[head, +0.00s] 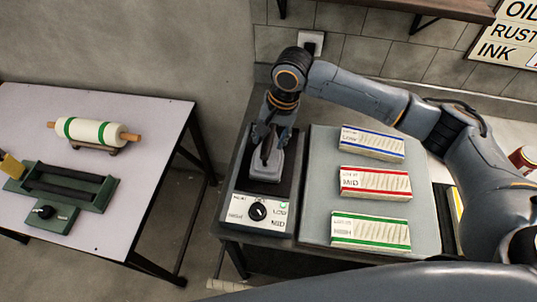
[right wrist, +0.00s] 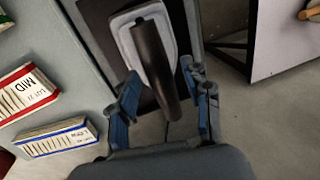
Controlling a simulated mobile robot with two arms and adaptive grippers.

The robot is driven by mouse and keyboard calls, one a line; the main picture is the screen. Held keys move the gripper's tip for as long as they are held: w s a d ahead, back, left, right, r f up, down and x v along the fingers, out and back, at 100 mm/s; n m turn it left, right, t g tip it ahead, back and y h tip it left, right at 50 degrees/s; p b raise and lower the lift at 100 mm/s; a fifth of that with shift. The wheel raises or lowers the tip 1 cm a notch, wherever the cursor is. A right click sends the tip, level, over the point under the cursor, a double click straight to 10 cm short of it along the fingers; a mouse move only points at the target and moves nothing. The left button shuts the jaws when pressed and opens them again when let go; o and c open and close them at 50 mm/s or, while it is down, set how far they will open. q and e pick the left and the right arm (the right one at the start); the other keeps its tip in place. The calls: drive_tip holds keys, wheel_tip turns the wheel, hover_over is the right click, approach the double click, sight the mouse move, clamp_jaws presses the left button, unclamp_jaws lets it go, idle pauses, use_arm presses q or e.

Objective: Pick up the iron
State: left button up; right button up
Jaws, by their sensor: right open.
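The iron (head: 264,165) is a grey body with a dark handle, standing on the dark pad of the control base (head: 234,207) in the head view. In the right wrist view the iron's black handle (right wrist: 156,62) runs up the middle, over its light grey body (right wrist: 126,30). My right gripper (head: 270,138) is above the iron, open. In the right wrist view its blue fingers (right wrist: 163,100) stand on either side of the handle's near end, with no clear contact. My left gripper is not in view.
A grey mat (head: 318,160) right of the iron holds blue (head: 372,143), red (head: 375,182) and green (head: 370,230) labelled cloth stacks. A separate white table (head: 130,122) at left holds a roller (head: 95,132) and a green device (head: 65,190). A wall stands behind.

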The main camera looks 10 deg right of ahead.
idle(0.4)
clamp_jaws()
drive_tip(key=shift+w, duration=0.1)
idle(0.3)
